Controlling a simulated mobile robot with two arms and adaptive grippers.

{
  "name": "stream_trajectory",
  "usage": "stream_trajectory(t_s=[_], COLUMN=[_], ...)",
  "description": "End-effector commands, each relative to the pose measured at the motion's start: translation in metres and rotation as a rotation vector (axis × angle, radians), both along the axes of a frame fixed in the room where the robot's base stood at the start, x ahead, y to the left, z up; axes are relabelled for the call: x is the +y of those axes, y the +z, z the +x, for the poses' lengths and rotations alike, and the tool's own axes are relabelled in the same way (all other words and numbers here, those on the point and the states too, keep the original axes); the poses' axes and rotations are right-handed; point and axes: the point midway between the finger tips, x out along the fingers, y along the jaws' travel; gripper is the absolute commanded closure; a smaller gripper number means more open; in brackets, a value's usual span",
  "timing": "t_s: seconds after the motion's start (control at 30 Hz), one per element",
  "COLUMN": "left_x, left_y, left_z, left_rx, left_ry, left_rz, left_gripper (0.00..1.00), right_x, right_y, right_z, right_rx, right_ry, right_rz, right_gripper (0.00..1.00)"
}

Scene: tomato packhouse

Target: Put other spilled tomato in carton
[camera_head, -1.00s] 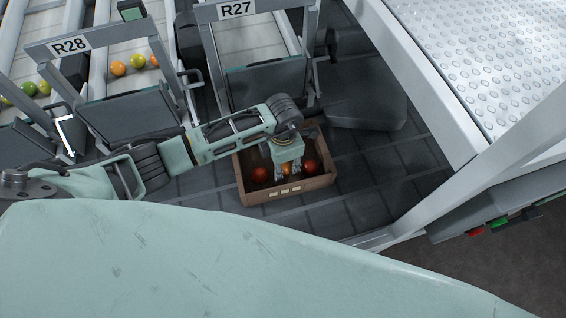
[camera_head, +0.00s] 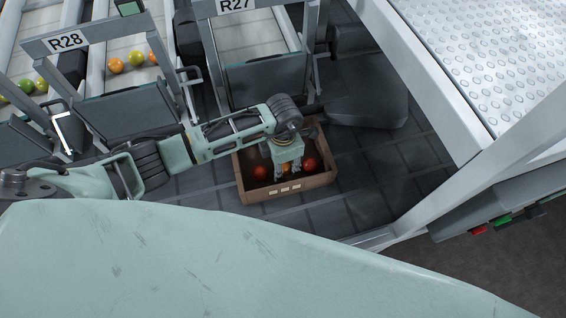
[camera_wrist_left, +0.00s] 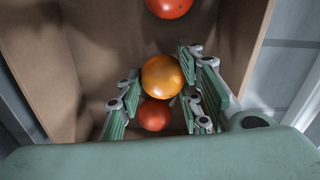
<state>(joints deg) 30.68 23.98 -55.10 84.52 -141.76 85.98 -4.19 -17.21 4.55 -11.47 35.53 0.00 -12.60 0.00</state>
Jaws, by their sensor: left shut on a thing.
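The brown open carton (camera_head: 314,183) stands on the dark slatted surface. My left gripper (camera_head: 287,168) reaches down into it from above. It is shut on an orange tomato (camera_wrist_left: 162,77), which shows between its fingers in the left wrist view and as a small orange patch (camera_head: 286,169) in the head view. One red tomato (camera_head: 260,173) lies in the carton to the left and another red tomato (camera_head: 310,164) to the right. The left wrist view shows a red tomato (camera_wrist_left: 168,6) at its top edge and another (camera_wrist_left: 155,115) partly hidden behind the orange one. My right gripper is not in view.
Lanes marked R28 (camera_head: 66,42) and R27 (camera_head: 236,5) end behind the carton. Several green, yellow and orange tomatoes lie on the left lanes. A white dimpled table (camera_head: 470,60) stands at the right. The dark surface right of the carton is clear.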

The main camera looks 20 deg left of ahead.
Motion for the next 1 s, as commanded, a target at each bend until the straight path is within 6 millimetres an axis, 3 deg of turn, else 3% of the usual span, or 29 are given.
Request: stream_trajectory(t_s=[0.23,0.27,0.5,0.7,0.87,1.0], left_x=[0.0002,0.0002,0.0001,0.0002,0.0002,0.0002], left_y=[0.0000,0.0000,-0.0001,-0.0002,-0.0003,-0.0003], left_z=[0.0002,0.0002,0.0002,0.0001,-0.0001,-0.0001], left_rx=[0.000,0.000,0.000,0.000,0.000,0.000], left_ry=[0.001,0.001,0.001,0.001,0.001,0.001], left_rz=[0.000,0.000,0.000,0.000,0.000,0.000], left_gripper=[0.78,0.64,0.44,0.44,0.56,0.56], right_x=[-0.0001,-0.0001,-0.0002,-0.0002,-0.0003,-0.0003], right_y=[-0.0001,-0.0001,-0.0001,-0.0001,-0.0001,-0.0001], right_z=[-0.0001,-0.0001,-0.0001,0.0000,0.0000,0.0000], right_rx=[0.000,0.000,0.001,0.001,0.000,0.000], right_ry=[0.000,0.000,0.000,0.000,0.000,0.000], right_rz=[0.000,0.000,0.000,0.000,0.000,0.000], right_gripper=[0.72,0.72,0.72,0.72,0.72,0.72])
